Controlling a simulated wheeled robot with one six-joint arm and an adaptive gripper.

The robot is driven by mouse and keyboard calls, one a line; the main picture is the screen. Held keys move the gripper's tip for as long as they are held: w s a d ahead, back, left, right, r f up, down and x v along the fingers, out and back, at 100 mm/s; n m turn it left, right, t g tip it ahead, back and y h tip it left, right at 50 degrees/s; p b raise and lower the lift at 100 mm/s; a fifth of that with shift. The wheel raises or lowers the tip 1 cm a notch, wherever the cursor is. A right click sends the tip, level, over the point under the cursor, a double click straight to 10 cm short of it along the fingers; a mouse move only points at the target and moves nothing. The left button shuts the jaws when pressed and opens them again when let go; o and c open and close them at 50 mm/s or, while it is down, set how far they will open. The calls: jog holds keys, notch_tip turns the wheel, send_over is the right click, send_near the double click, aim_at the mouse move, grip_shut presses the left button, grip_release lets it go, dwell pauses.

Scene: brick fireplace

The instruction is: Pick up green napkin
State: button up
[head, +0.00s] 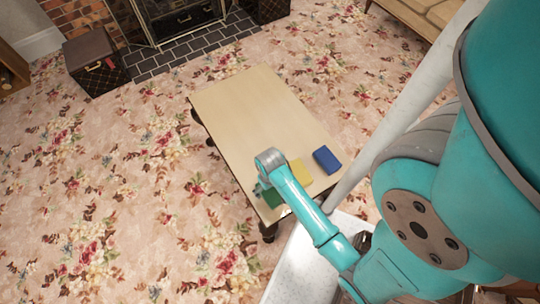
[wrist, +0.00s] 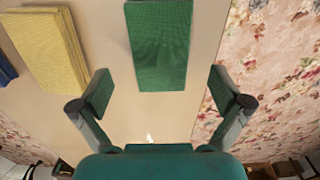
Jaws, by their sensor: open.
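The green napkin (wrist: 160,45) is a flat, folded rectangle on the light wooden table. In the wrist view it lies at the top centre, ahead of my gripper (wrist: 160,92) and roughly in line with the gap between the fingers. My gripper is open, with nothing between its fingertips. In the head view the green napkin (head: 272,197) is partly hidden under my arm near the table's front end. My gripper is mostly hidden by the arm there. I cannot tell its height above the table.
A yellow napkin (wrist: 47,47) lies left of the green one, and a blue napkin (head: 327,160) lies beyond it. The table (head: 245,110) is clear toward the fireplace. Brown cases (head: 97,65) stand on the floral carpet near the tiled hearth (head: 175,55).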

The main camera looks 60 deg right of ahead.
aim_at(270, 192)
notch_tip(270, 192, down, 5)
jog(key=shift+a+r, duration=0.1)
jog(key=shift+a, duration=0.05)
jog(key=shift+c, duration=0.3)
jog(key=shift+s, duration=0.1)
jog(key=c, duration=1.2)
